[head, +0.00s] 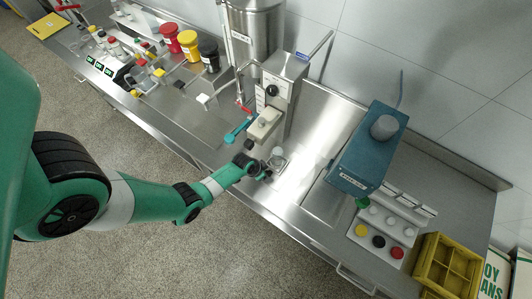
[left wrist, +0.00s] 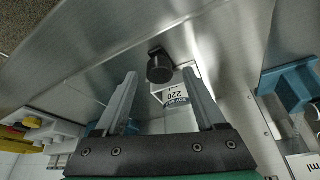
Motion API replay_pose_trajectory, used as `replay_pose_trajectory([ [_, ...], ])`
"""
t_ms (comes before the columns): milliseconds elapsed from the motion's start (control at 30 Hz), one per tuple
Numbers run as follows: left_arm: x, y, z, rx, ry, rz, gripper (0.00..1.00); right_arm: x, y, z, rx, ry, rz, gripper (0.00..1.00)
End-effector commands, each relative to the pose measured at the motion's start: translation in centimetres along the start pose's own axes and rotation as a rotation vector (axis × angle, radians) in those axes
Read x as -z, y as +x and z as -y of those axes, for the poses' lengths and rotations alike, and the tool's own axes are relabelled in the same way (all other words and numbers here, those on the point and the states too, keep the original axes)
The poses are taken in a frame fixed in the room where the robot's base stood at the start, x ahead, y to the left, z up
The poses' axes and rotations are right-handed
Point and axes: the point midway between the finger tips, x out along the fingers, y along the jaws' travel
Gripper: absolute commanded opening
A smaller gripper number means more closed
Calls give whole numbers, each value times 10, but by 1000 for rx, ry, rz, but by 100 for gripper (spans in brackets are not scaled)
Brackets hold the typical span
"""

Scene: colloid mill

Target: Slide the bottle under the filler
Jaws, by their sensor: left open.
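In the head view, the filler is a steel column machine (head: 284,88) with a dark knob and a beige block (head: 264,124) on its front. A small pale, clear-looking bottle (head: 277,153) stands on the counter just in front of and below it. My left gripper (head: 264,170) is low over the counter, close to the bottle on its left. In the left wrist view, its two grey fingers (left wrist: 163,103) are spread apart. A white label reading "220" (left wrist: 172,97) and a short black cylinder (left wrist: 159,66) show between and beyond them. I cannot tell whether a finger touches the bottle.
A blue machine (head: 369,150) stands to the right, with a rack of coloured caps (head: 383,232) and a yellow crate (head: 447,263). A teal-handled tool (head: 238,130) lies left of the filler. Red, yellow and black tubs (head: 189,44) stand farther left. The counter's front edge is near my arm.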

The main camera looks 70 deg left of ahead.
Motion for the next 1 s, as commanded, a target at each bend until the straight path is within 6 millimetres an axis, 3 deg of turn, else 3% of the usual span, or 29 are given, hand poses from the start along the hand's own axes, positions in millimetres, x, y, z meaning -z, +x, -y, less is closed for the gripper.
replay_pose_trajectory([
  [100, 0, 8, 0, 0, 0, 0, 72, -3, -4, 0, 0, 0, 0, 50],
  [367, 0, 8, 0, 0, 0, -1, 70, -3, -3, 0, 0, 0, 0, 50],
  [733, 0, 8, 0, 0, 0, 0, 4, -3, -3, 0, 0, 0, 0, 50],
  [767, 0, 8, 0, 0, 0, 0, 0, -3, -3, 0, 0, 0, 0, 50],
  [1000, 0, 8, 0, 0, 0, 0, 0, -3, -3, 0, 0, 0, 0, 50],
])
